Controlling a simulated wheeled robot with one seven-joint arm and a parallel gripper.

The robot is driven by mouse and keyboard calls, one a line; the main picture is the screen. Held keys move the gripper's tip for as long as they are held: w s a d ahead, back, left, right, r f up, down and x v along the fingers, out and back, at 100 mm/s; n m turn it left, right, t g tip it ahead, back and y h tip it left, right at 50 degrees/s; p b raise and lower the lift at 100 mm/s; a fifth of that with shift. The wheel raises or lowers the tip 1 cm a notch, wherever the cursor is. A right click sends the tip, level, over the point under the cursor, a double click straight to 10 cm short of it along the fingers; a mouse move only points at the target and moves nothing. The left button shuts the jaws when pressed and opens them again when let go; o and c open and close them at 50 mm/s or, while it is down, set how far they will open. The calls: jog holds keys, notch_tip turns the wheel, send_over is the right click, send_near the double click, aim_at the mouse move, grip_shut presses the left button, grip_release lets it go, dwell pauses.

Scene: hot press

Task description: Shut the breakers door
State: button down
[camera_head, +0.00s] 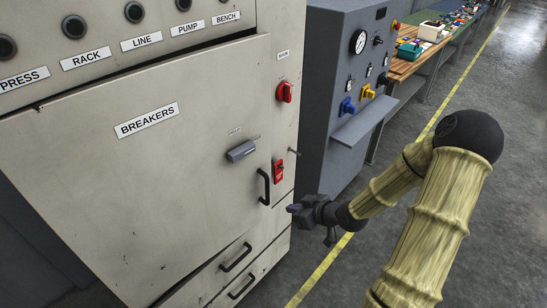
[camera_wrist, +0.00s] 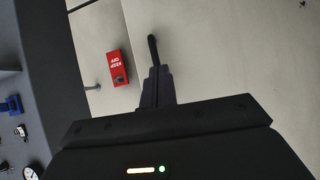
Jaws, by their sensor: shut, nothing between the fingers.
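The breakers door (camera_head: 110,185) is the large beige panel with the "BREAKERS" label, in the head view. A dark gap shows along its top edge near the right corner; I cannot tell how far it stands open. Its black bar handle (camera_head: 264,186) is near its right edge, and a grey latch lever (camera_head: 240,151) is up and left of it. My gripper (camera_head: 291,208) is shut and empty, just right of and below the handle. In the wrist view, the shut fingers (camera_wrist: 157,84) point at the beige panel and overlap the lower end of the handle (camera_wrist: 153,48); contact is unclear.
A red tag-like block (camera_head: 278,171) and a red rotary switch (camera_head: 285,92) are on the cabinet's right strip, with a thin peg (camera_head: 294,151) nearby. Drawer handles (camera_head: 236,257) are below. A grey gauge console (camera_head: 345,95) stands right. Open floor lies beyond.

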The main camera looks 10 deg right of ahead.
aim_at(267, 155)
jog(key=w+d+r+t+y, duration=0.2)
jog(key=d+r+t, duration=0.2)
jog(key=r+t, duration=0.2)
jog(key=shift+r+y+p, duration=0.3)
jog(key=shift+r+p, duration=0.05)
jog(key=shift+r, duration=0.6)
jog(key=shift+w, duration=0.1)
jog(key=p+x, duration=0.3)
jog(key=x, duration=0.3)
jog(key=p+x, duration=0.2)
jog(key=x, duration=0.5)
jog(key=shift+w+r+p, duration=0.1)
jog(key=shift+r+p, duration=0.2)
jog(key=shift+p, duration=0.1)
jog(key=shift+w+a+f, duration=0.1)
jog(key=shift+w+a, duration=0.15)
jog(key=shift+w, duration=0.1)
